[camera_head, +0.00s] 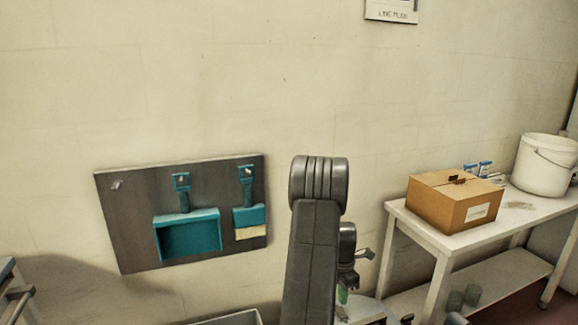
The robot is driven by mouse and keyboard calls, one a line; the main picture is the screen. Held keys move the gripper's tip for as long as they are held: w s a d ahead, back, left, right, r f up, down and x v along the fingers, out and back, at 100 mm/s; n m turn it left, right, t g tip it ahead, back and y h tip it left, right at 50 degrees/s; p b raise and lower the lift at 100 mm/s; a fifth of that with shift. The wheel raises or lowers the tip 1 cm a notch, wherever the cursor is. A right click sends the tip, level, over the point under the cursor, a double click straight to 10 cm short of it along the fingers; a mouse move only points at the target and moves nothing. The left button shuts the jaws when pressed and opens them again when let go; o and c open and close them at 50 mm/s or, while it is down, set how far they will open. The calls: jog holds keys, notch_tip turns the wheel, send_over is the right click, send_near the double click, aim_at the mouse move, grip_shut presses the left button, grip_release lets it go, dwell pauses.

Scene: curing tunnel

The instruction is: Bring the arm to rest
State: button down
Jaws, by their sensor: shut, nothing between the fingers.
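My dark grey arm rises from the bottom of the head view, right of the middle, in front of the wall. Its thick rounded joint is at the top, and the arm looks folded down behind the upright link. My gripper (361,255) shows only in part, small and dark, just right of that link. It is shut and holds nothing. The link hides the rest of it. It is apart from the white table to the right.
A grey wall board (135,225) holds a teal dustpan (188,236) and brush (248,216). At right, a white table (442,240) bears a cardboard box (445,212) and a white bucket (543,165).

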notch_tip(320, 180, up, 7)
jog(key=shift+w+d+r+p, duration=0.15)
jog(key=shift+w+p, duration=0.15)
jog(key=shift+w, duration=0.1)
